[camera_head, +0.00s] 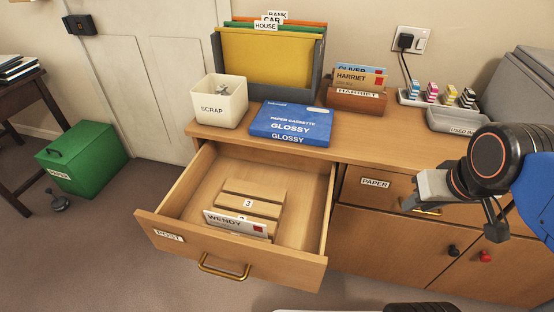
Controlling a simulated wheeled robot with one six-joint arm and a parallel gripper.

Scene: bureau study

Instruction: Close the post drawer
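The post drawer (190,247) is pulled well out of the wooden bureau, with a POST label on its front and a brass handle (222,268). Inside it stand numbered wooden dividers (252,207) and a white card marked WENDY (236,223). My gripper (425,203) is to the right of the open drawer, in front of the shut PAPER drawer (378,187). It overlaps that drawer's brass handle in the picture. I cannot tell whether it touches the handle, or how far apart its fingers are.
Cupboard doors with a black and a red knob (486,256) are below.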

